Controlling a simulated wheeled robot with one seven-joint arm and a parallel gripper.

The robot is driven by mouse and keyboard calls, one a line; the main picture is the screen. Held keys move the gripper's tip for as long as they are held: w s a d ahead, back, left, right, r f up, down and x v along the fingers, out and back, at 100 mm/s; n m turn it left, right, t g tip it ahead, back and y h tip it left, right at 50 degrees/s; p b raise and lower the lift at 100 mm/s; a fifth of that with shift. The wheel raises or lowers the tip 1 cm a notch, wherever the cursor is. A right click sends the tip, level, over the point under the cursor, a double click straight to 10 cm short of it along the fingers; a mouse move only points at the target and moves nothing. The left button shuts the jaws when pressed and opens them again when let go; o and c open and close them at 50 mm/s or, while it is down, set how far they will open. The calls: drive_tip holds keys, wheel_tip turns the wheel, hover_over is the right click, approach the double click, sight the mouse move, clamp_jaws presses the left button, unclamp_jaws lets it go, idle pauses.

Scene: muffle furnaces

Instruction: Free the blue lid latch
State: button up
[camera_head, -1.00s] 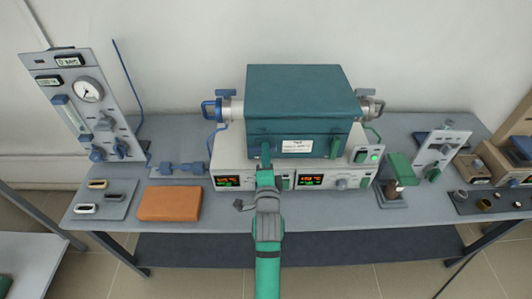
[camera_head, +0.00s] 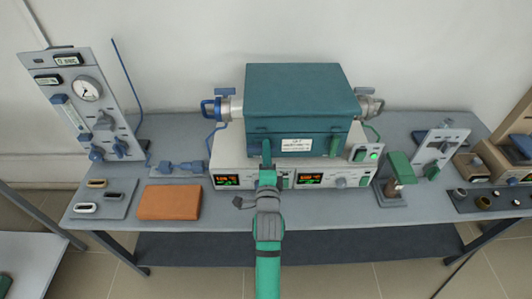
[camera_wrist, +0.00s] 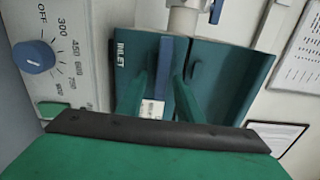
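The teal furnace box (camera_head: 300,95) sits on a pale control base. In the wrist view, a blue lid latch (camera_wrist: 164,75) stands as an upright bar on the teal front, beside the INLET lettering. My gripper (camera_wrist: 160,92) has its two green fingers on either side of the latch. They look parted, with a narrow gap at least on the left; contact is unclear. In the head view, my gripper (camera_head: 266,150) reaches the lower left of the furnace front and hides the blue latch.
A blue-handled port (camera_head: 220,107) sticks out left of the furnace, a grey one (camera_head: 370,105) right. A gauge panel (camera_head: 85,105) and orange block (camera_head: 169,202) are at left. A green-topped press (camera_head: 401,172) stands at right.

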drive_tip(key=shift+s+a, duration=0.1)
drive_tip(key=s, duration=1)
drive_tip(key=shift+s, duration=0.35)
idle(0.4)
drive_tip(key=s+f+n+g, duration=0.1)
drive_tip(key=s+f+n, duration=0.3)
drive_tip(key=s, duration=0.5)
drive_tip(key=s+f+n, duration=0.4)
drive_tip(key=s, duration=0.5)
drive_tip(key=s+f+n+g, duration=0.1)
drive_tip(key=s+f+n, duration=0.3)
drive_tip(key=s, duration=0.4)
drive_tip(key=s+a+r+n, duration=0.1)
drive_tip(key=s+n, duration=0.5)
drive_tip(key=s, duration=0.5)
drive_tip(key=shift+r+g, duration=0.3)
drive_tip(key=shift+a, duration=0.1)
